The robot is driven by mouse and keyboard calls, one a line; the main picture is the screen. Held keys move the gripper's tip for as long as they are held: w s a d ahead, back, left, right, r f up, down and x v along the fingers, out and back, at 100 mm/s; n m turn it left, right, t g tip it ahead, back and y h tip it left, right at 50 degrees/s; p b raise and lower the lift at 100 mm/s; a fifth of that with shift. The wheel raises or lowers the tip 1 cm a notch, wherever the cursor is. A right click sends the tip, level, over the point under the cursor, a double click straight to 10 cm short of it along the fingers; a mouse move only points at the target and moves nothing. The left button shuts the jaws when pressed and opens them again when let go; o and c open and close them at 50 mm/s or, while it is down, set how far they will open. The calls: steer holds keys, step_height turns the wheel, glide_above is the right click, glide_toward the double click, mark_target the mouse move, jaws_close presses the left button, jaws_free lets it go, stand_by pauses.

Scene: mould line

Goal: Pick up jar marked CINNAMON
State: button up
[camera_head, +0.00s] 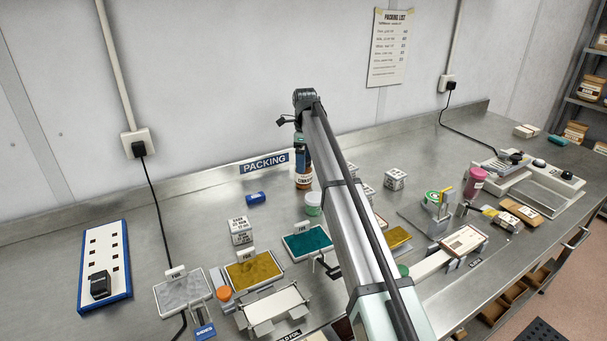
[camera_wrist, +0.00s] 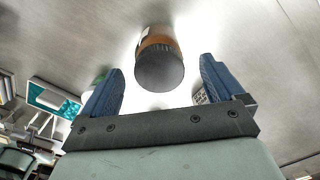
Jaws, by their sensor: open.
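The jar marked CINNAMON (camera_head: 303,181) stands on the steel bench near the wall in the head view. My gripper (camera_head: 301,148) is at the jar's top in the head view, with the arm covering part of the scene. In the wrist view the gripper's blue fingers (camera_wrist: 161,68) are open, one on each side of the jar, with visible gaps. Nothing is held.
The PACKING sign (camera_head: 264,163) is behind. A printed white cube (camera_head: 394,179) stands to the right.

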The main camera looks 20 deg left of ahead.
mark_target(304, 181)
steer(key=shift+a+f, duration=0.15)
steer(key=shift+f, duration=1.15)
steer(key=shift+a+f, duration=0.1)
steer(key=shift+f, duration=1.2)
steer(key=shift+c, duration=0.3)
steer(key=c, duration=1.2)
steer(key=shift+r, duration=0.1)
steer(key=shift+c, duration=0.2)
